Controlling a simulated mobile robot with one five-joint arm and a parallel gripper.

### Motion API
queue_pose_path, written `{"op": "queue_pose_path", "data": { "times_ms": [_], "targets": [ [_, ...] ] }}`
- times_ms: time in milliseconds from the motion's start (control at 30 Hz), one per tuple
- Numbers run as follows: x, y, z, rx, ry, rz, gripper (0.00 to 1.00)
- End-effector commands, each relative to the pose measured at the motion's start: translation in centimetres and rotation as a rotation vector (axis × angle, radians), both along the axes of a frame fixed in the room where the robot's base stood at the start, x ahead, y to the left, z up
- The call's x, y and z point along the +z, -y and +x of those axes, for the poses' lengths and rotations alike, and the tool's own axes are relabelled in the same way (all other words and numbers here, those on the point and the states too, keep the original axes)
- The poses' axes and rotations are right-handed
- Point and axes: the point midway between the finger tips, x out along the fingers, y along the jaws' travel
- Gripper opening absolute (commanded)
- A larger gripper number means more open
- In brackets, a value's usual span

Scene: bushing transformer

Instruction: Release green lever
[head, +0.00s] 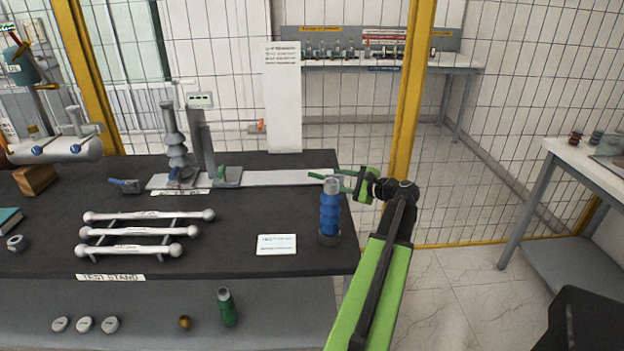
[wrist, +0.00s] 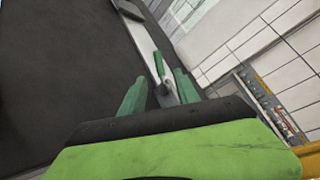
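The green lever (wrist: 158,65) stands on a grey mount at the end of a pale metal rail (wrist: 143,40) in the wrist view. In the head view a small green piece, likely this lever (head: 320,175), shows at the rail's right end, just behind the blue bushing. My gripper (head: 344,180) is at the right edge of the black table, beside the rail's end. Its two green fingers are apart in the wrist view (wrist: 158,90), with the lever's mount between and just beyond them. I see no clear contact. Another green lever (head: 222,173) is on the block at the rail's left.
A blue ribbed bushing (head: 329,213) stands upright just left of my arm, close to the gripper. A grey ribbed bushing (head: 175,145) stands at the rail's left end. White rods (head: 145,232) lie left on the table. A yellow post (head: 411,95) and mesh fence rise behind.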

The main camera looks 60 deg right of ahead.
Motion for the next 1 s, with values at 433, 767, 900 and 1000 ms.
{"op": "queue_pose_path", "data": {
  "times_ms": [433,767,900,1000],
  "targets": [
    [-2.6,1.5,10.2,0.007,0.000,-0.001,0.38],
    [-2.8,1.7,11.6,0.006,0.000,-0.002,0.38],
    [-2.8,1.6,11.6,0.006,0.000,-0.002,0.34],
    [-2.8,1.6,11.6,0.006,0.000,-0.002,0.21]
  ]
}}
